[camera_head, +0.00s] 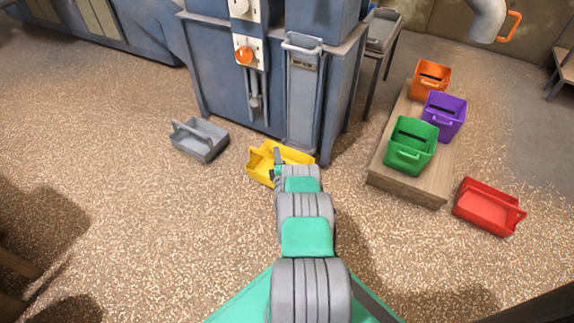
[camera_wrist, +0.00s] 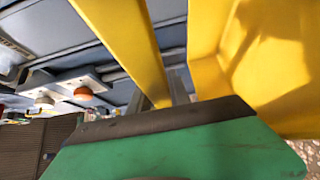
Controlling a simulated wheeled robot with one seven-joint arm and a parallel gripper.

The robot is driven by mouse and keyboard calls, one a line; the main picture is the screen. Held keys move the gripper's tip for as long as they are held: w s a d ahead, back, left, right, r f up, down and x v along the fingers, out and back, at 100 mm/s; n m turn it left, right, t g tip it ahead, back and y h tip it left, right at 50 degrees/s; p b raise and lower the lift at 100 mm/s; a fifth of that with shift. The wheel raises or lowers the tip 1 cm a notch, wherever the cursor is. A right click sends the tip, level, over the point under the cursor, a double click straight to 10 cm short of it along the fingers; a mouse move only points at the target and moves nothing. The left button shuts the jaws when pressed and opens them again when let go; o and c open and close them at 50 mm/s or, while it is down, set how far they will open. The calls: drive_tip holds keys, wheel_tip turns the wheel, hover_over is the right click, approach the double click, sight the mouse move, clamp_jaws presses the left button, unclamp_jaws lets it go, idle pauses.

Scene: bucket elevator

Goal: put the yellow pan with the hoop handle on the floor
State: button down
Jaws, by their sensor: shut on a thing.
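The yellow pan (camera_head: 290,154) is in front of the blue-grey machine in the head view, partly hidden behind my arm. Its yellow handle bar (camera_wrist: 125,40) and its body (camera_wrist: 270,70) fill much of the wrist view. My gripper (camera_head: 276,168) is at the pan's left front side, shut on the hoop handle. The fingertips are mostly hidden in the wrist view. I cannot tell whether the pan touches the floor (camera_head: 150,220).
A grey pan (camera_head: 200,139) lies on the floor to the left. A red pan (camera_head: 488,207) lies at the right. A wooden platform (camera_head: 420,187) holds orange (camera_head: 430,80), purple (camera_head: 444,116) and green (camera_head: 411,146) buckets. The machine (camera_head: 225,85) stands close behind the yellow pan. The left foreground floor is clear.

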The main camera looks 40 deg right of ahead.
drive_tip(key=shift+s+d+f+b, duration=0.1)
drive_tip(key=shift+d+f+b, duration=0.2)
drive_tip(key=shift+f+b, duration=0.55)
drive_tip(key=shift+s+d+f+b, duration=0.1)
drive_tip(key=shift+d+f+b, duration=0.25)
drive_tip(key=shift+f+b, duration=0.5)
drive_tip(key=shift+d+f+b, duration=0.3)
drive_tip(key=shift+f+b, duration=0.25)
drive_tip(key=shift+f, duration=0.5)
drive_tip(key=c, duration=1.2)
unclamp_jaws()
